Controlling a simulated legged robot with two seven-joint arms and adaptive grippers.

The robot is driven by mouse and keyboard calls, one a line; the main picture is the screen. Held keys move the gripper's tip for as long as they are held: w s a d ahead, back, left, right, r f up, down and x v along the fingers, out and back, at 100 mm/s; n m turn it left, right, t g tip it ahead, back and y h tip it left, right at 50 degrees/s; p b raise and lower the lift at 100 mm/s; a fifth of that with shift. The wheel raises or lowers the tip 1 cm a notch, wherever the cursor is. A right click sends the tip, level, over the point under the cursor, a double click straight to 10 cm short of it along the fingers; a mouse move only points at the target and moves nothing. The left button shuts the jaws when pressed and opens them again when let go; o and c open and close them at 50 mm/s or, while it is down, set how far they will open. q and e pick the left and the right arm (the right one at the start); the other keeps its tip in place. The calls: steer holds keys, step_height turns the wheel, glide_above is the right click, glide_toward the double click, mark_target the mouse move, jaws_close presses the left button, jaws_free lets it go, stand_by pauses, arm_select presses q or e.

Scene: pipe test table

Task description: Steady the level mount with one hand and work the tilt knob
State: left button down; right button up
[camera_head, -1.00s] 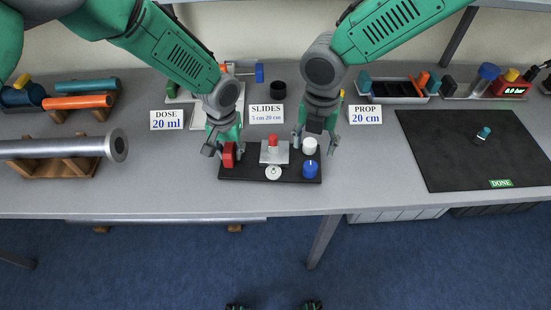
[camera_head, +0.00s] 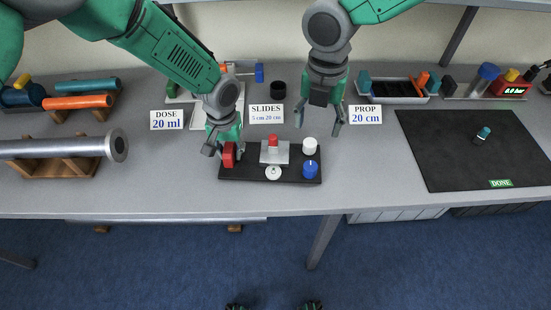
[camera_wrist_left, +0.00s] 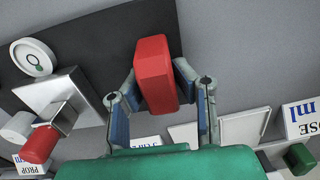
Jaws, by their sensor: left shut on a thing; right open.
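The level mount is a black base board (camera_head: 245,174) on the table, carrying a silver plate (camera_head: 266,157) with a red-topped post (camera_head: 273,141). A white knob (camera_head: 310,146), a blue knob (camera_head: 310,169) and a white round dial (camera_head: 273,173) are on it; I cannot tell which is the tilt knob. My left gripper (camera_head: 222,149) is shut on a red block (camera_head: 228,157) at the board's left end. The left wrist view shows the red block (camera_wrist_left: 154,72) between the fingers. My right gripper (camera_head: 319,118) is open and empty, above and behind the board's right end.
Cards reading DOSE (camera_head: 166,120), SLIDES (camera_head: 266,114) and PROP (camera_head: 365,114) stand behind. A metal pipe (camera_head: 60,148) lies in a wooden cradle at left. A black mat (camera_head: 455,155) with a small teal-topped piece (camera_head: 483,134) is at right. Table is clear between board and mat.

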arm_select(q)
steer(key=c, duration=1.2)
jaws_free()
